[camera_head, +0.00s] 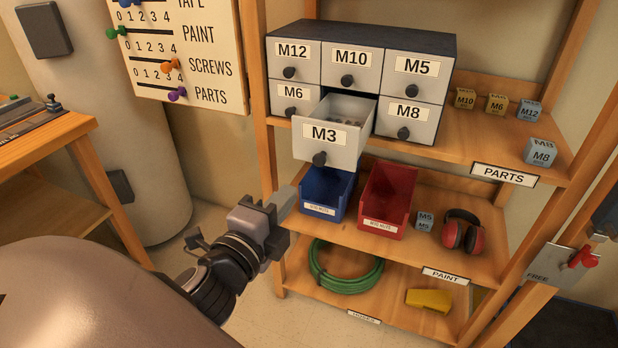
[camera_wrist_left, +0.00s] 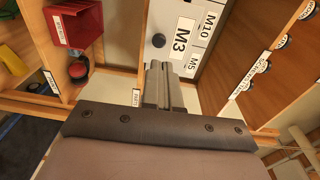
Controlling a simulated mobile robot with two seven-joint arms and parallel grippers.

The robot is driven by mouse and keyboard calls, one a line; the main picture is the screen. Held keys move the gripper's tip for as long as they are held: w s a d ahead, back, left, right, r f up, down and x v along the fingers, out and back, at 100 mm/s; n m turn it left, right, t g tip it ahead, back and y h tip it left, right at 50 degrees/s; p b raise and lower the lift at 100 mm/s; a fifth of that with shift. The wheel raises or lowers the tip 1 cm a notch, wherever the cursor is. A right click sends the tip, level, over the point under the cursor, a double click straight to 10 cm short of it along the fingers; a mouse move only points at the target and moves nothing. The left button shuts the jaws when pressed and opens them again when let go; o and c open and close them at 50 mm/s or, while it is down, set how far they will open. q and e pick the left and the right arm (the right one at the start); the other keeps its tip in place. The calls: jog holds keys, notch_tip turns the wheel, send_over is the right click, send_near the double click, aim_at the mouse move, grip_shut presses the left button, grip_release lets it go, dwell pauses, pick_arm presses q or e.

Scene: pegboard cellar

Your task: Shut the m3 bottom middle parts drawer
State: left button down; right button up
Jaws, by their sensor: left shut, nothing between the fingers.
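The M3 drawer (camera_head: 325,143) is the bottom middle drawer of the dark parts cabinet (camera_head: 365,34). It sticks out well past the other fronts, with small parts inside and a round dark knob on its front. My left gripper (camera_head: 284,203) is below and left of this drawer, apart from it, with its fingers shut and empty. In the left wrist view the shut fingers (camera_wrist_left: 160,66) point toward the M3 drawer front (camera_wrist_left: 168,28), with its knob just beyond the tips. My right gripper is in neither view.
The M12, M10, M5, M6 and M8 drawers look shut. A blue bin (camera_head: 325,190) and a red bin (camera_head: 388,195) stand on the shelf below the open drawer. A wooden shelf post (camera_head: 265,150) stands left of the cabinet.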

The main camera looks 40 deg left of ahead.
aim_at(316, 160)
pick_arm(q)
jog(key=w, duration=0.2)
jog(key=w+a, duration=0.1)
jog(key=w, duration=0.4)
jog(key=shift+w+a, duration=0.15)
jog(key=shift+w, duration=0.15)
jog(key=shift+w+a+f, duration=0.1)
jog(key=shift+w, duration=0.75)
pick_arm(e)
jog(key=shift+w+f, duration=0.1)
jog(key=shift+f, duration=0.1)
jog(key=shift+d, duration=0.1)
